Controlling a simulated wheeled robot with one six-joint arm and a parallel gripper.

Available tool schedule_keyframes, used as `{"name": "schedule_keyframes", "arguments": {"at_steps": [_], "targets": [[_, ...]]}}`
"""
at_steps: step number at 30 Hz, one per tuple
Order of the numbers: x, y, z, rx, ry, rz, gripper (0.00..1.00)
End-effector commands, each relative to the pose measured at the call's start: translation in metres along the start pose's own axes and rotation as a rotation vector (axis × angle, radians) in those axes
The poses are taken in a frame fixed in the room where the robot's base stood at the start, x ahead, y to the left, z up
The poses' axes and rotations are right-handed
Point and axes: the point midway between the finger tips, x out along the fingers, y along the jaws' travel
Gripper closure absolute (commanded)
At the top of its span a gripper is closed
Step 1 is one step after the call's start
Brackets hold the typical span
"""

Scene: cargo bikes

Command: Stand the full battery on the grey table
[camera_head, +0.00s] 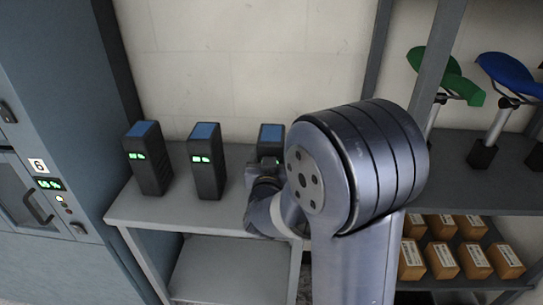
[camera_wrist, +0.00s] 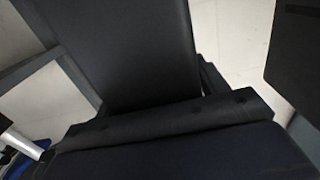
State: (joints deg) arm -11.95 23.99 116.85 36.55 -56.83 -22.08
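Two black batteries with blue tops stand upright on the grey table (camera_head: 190,213), a left one (camera_head: 150,170) and a middle one (camera_head: 207,175). Both show lit green marks on their fronts. A third battery (camera_head: 270,133) is at my gripper (camera_head: 265,164), to the right of the middle one; its front and base are hidden by my gripper and arm. In the wrist view, a large dark block (camera_wrist: 122,50) fills the middle, close to the camera, likely that battery. My fingertips are not clear, so their grip on it cannot be told.
A blue-grey cabinet (camera_head: 60,110) with label 6 and a green display stands left of the table. To the right, a shelf (camera_head: 465,165) carries a green saddle (camera_head: 447,78) and a blue saddle (camera_head: 510,73), with several brown boxes (camera_head: 442,260) below.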

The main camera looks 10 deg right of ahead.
Motion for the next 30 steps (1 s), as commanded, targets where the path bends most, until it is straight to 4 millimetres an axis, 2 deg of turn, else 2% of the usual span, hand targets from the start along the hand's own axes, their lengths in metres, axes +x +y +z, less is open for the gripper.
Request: {"name": "schedule_keyframes", "arguments": {"at_steps": [4,14,17,24,30], "targets": [[0.000,0.000,0.000,0.000,0.000,0.000,0.19],[0.000,0.000,-0.004,0.000,0.000,0.000,0.19],[-0.014,-0.001,-0.002,0.000,0.000,-0.003,0.19],[-0.068,-0.002,-0.003,0.000,0.000,-0.006,0.19],[-0.102,-0.002,-0.003,0.001,0.000,-0.004,0.19]]}}
